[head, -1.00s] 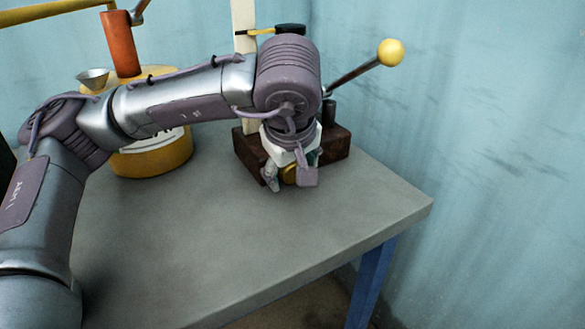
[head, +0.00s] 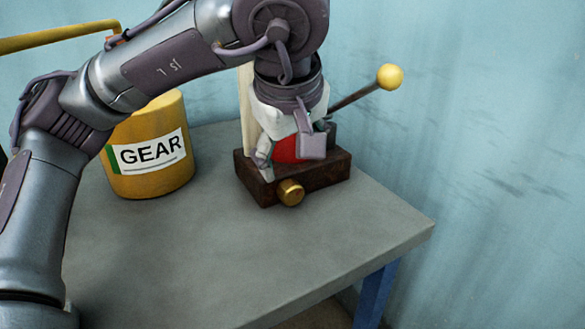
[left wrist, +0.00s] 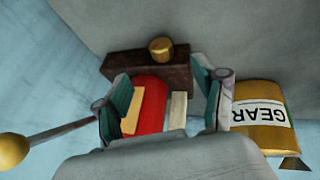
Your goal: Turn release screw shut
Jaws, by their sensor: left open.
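The brass release screw (head: 291,192) sticks out of the front of the dark brown base block (head: 325,180). It shows in full, with nothing touching it; its turn position cannot be told. In the left wrist view the screw (left wrist: 160,48) lies beyond the fingertips. My left gripper (head: 287,147) is open above and behind the screw, over the block. In the left wrist view a red cylinder (left wrist: 152,112) on the block shows between the open fingers of the gripper (left wrist: 163,92); contact cannot be told. My right gripper is not in view.
A lever with a yellow ball knob (head: 390,77) rises to the right of the block. A yellow drum labelled GEAR (head: 150,175) stands to the left. A pale upright post (head: 248,110) stands behind the gripper. The grey tabletop (head: 220,250) in front is clear.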

